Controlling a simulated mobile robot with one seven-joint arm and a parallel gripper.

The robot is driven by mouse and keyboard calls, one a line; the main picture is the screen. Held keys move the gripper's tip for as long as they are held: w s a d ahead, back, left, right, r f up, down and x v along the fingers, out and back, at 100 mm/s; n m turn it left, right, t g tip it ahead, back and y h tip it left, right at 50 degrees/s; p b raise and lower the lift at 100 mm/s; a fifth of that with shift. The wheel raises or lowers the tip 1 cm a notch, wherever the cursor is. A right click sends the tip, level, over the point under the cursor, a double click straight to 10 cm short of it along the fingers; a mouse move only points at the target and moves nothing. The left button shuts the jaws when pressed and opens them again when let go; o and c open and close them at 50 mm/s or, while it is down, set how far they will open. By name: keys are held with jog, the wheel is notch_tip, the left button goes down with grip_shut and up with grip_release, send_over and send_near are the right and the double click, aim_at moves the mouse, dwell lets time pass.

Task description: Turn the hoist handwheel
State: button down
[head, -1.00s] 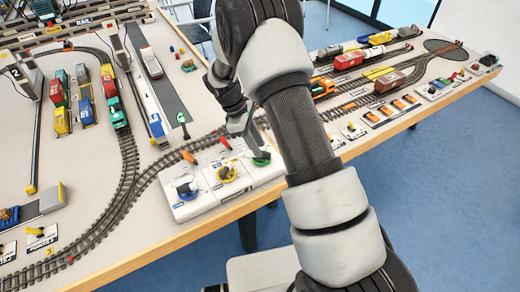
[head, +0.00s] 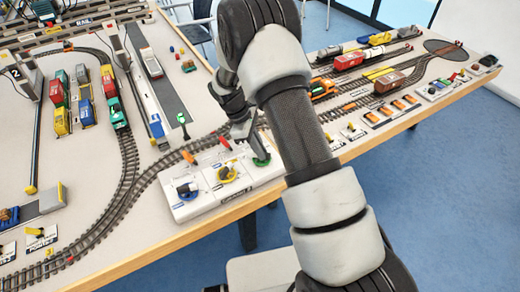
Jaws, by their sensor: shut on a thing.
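A white control box (head: 178,212) at the front edge of the table carries three small handwheels in a row. The left one is blue and dark (head: 187,190), the middle one is yellow (head: 227,174), and the right one is green (head: 263,161). Their labels are too small to read, so I cannot tell by name which one is the hoist handwheel. My gripper (head: 257,150) reaches down over the right end of the box and is shut on the green handwheel. The fingers and my arm partly hide that wheel.
Coloured containers (head: 84,100) and a crane post (head: 33,130) stand further left.

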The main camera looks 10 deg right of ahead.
jog(key=shift+m, duration=0.3)
jog(key=m+g+y+b, duration=0.1)
jog(key=m, duration=0.2)
jog(key=shift+w+m, duration=0.15)
jog(key=shift+m, duration=0.25)
jog(key=m, duration=0.2)
jog(key=m+g+y, duration=0.1)
jog(key=m, duration=0.1)
jog(key=shift+w+d+m+y+b, duration=0.1)
jog(key=shift+d+m+y+b, duration=0.05)
jog(key=shift+m+y+b, duration=0.2)
jog(key=shift+m, duration=0.25)
jog(key=c, duration=1.8)
grip_release()
jog(key=shift+c, duration=0.2)
jog(key=p+v, duration=0.1)
jog(key=v, duration=1.6)
jog(key=shift+w, duration=0.35)
jog(key=shift+r, duration=0.15)
